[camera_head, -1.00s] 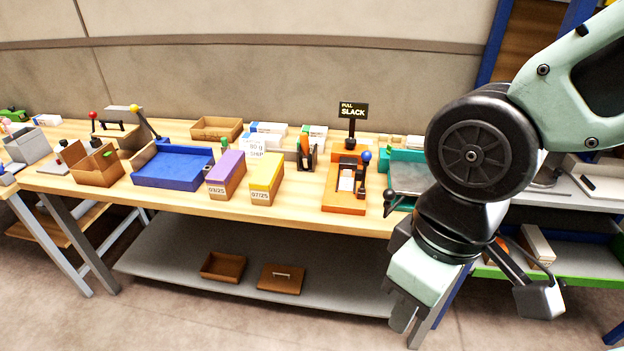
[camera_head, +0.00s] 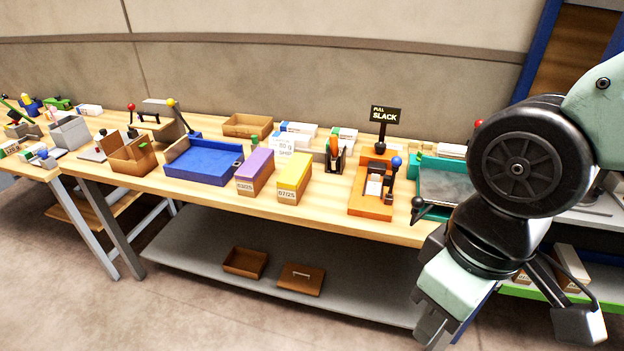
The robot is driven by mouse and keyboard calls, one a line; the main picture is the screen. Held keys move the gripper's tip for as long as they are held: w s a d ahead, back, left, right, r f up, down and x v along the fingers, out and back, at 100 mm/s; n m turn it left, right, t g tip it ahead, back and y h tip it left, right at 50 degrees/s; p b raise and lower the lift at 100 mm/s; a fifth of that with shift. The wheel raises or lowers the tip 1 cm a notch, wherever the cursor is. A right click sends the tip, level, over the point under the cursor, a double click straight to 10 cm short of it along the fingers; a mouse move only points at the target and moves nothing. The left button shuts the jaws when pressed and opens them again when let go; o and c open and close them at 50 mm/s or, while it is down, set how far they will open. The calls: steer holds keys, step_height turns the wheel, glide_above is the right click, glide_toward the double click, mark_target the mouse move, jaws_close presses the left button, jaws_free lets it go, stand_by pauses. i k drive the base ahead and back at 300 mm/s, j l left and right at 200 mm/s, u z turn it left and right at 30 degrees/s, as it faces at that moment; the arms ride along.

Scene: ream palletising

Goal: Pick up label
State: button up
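My gripper (camera_head: 505,327) hangs at the lower right, in front of the table's right end and well away from these things. Its two fingers are spread wide apart, with nothing visible between them.
A blue tray (camera_head: 203,163) and an open cardboard box (camera_head: 130,157) stand left of the boxes. A "PULL SLACK" sign (camera_head: 385,115) rises behind the orange device. A teal device (camera_head: 446,186) stands to its right. A lower shelf (camera_head: 210,250) holds two brown boxes. Floor in front is clear.

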mark_target(373, 186)
steer(key=i+j, duration=1.6)
steer(key=i, duration=0.2)
